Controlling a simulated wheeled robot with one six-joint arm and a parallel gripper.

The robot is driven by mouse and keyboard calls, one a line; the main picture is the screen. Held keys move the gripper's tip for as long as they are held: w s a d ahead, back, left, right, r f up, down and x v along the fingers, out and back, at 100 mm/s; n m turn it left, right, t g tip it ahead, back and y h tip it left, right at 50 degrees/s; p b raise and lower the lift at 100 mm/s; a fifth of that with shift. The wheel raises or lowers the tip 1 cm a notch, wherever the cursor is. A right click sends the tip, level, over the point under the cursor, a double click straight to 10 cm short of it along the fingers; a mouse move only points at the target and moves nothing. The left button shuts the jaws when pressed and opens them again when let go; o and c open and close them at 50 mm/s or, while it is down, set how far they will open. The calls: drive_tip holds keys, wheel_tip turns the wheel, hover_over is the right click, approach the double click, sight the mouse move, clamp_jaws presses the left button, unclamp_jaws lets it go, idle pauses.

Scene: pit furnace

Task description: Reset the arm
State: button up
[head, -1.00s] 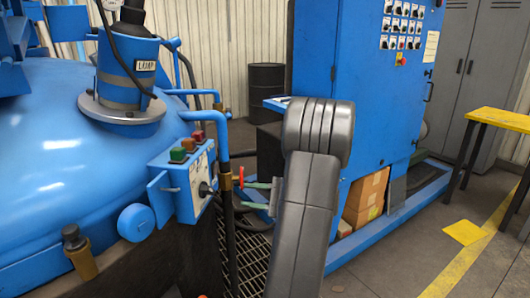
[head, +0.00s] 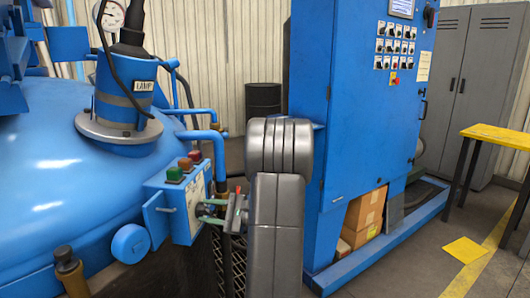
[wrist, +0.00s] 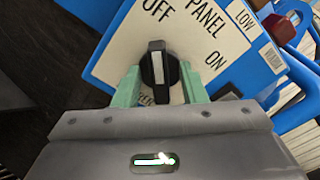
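My gripper (head: 208,211) is at the front of the blue control box (head: 157,206) beside the furnace. In the wrist view, its two green fingers (wrist: 160,82) stand apart on either side of a black rotary knob (wrist: 159,68) with a pale pointer stripe. The stripe stands upright in the picture, with "OFF" to its upper left and "ON" to its lower right. The fingers are spread wider than the knob's grip; whether either touches its edge is unclear. The lettering below the knob is partly hidden by the gripper.
The blue furnace lid (head: 50,165) with a lamp housing (head: 128,95) is on the left. Blue pipes (head: 205,134) pass close above the control box. A tall blue cabinet (head: 350,110) stands right of my arm, with cardboard boxes (head: 365,210) at its base.

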drive_tip(key=s+d, duration=0.2)
drive_tip(key=d, duration=1.2)
drive_tip(key=a, duration=0.4)
drive_tip(key=w+a, duration=0.1)
drive_tip(key=a, duration=0.4)
drive_tip(key=w+a, duration=0.1)
drive_tip(key=a, duration=0.4)
drive_tip(key=shift+a+r+p, duration=0.1)
drive_tip(key=shift+r+p, duration=0.15)
drive_tip(key=shift+p, duration=0.1)
drive_tip(key=shift+m+p, duration=0.8)
drive_tip(key=shift+p, duration=0.1)
drive_tip(key=m+p, duration=0.5)
drive_tip(key=p, duration=0.1)
drive_tip(key=s+d, duration=0.2)
drive_tip(key=d, duration=1.1)
drive_tip(key=shift+s+d+f+m+b, duration=0.2)
drive_tip(key=shift+d+m+b, duration=0.1)
drive_tip(key=shift+d+b, duration=0.1)
